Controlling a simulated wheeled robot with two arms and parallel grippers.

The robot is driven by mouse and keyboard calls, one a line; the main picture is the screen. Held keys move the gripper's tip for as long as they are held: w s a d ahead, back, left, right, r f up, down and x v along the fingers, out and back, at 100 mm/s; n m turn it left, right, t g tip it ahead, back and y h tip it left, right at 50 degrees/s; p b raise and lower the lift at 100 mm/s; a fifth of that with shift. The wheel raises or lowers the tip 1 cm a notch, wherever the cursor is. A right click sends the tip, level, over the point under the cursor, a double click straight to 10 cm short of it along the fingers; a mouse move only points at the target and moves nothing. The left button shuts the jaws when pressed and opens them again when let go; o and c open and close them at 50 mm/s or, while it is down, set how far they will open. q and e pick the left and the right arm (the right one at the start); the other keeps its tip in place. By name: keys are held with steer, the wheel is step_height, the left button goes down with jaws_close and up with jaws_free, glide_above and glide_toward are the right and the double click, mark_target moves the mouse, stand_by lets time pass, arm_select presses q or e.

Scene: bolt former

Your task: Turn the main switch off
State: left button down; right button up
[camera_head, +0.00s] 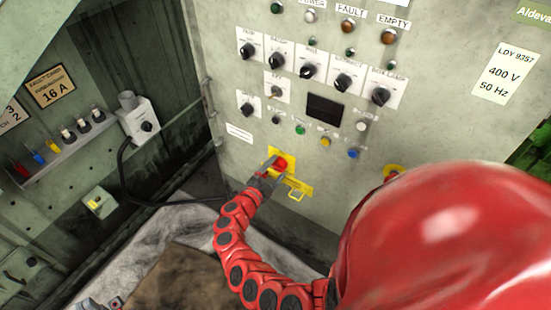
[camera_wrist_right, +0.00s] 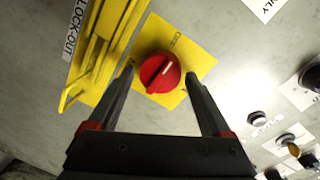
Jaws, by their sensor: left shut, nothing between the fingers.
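The main switch is a red rotary knob (camera_wrist_right: 160,73) on a yellow plate (camera_wrist_right: 186,48), low on the grey panel; in the head view the knob (camera_head: 281,163) is partly covered by my gripper. Its white mark points to the upper right in the wrist view; the plate lettering is too small to read surely. My right gripper (camera_wrist_right: 158,76) is open, its fingertips on either side of the knob with gaps showing; it also shows in the head view (camera_head: 268,172). My left gripper (camera_head: 100,304) is only partly visible at the bottom left edge, away from the panel.
A yellow lock-out bracket (camera_wrist_right: 103,45) is beside the plate. Coloured buttons and black selector knobs (camera_head: 308,71) sit above on the panel. A grey socket box (camera_head: 139,122) with a black cable is at the left. My red arm blocks the lower right.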

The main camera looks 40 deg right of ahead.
steer(key=shift+o, duration=0.6)
steer(key=b+v, duration=0.1)
steer(key=v, duration=1.6)
steer(key=shift+s+b, duration=0.15)
steer(key=shift+b, duration=0.15)
steer(key=shift+a, duration=0.15)
